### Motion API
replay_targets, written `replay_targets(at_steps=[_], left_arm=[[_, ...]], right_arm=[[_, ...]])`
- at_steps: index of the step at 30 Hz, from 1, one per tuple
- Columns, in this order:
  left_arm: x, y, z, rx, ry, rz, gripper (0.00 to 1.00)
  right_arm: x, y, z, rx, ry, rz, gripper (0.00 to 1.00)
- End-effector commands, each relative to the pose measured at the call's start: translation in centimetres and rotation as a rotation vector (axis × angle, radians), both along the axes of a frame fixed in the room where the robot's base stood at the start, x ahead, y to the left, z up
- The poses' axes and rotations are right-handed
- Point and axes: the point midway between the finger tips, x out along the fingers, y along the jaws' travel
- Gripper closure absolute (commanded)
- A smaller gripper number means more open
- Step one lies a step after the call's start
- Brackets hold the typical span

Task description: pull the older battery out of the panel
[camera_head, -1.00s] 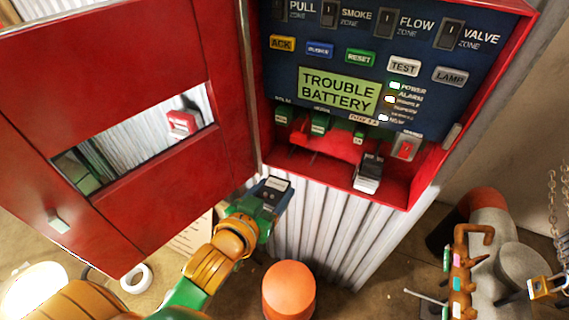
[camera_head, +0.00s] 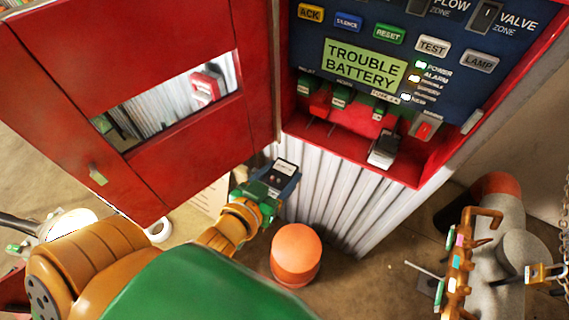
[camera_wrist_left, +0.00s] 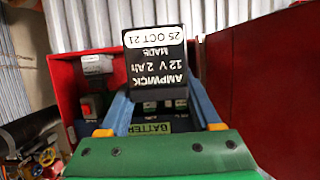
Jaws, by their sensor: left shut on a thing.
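My left gripper (camera_head: 272,184) is shut on a black battery (camera_head: 284,169), held outside the red panel (camera_head: 400,176), below and in front of its lower left corner. In the left wrist view the battery (camera_wrist_left: 156,68) sits between the blue fingers; its label, upside down, reads AMPWICK 12 V 2 Ah, MADE 25 OCT 21. A second battery (camera_head: 384,150), dark with a pale front, stands in the panel's bottom bay at the right; its date is not readable. The display (camera_head: 364,65) reads TROUBLE BATTERY. My right gripper is not in view.
The red panel door (camera_head: 150,90) with its window hangs open at the left, close to my left arm. An orange-topped post (camera_head: 296,253) stands below the gripper. Pipes and an orange valve rack (camera_head: 462,255) are at the lower right. Corrugated metal (camera_head: 325,200) lies under the panel.

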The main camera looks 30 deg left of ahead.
Motion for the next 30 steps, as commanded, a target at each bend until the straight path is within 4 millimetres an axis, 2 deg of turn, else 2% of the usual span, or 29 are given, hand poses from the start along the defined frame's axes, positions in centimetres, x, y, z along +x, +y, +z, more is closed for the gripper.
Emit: replay_targets(at_steps=[15,30], left_arm=[[-3.3,0.1,0.2,0.001,-0.001,0.0,1.0],[-6.0,0.2,0.2,0.001,-0.003,0.0,1.0]], right_arm=[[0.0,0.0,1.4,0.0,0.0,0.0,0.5],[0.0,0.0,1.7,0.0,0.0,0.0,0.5]])
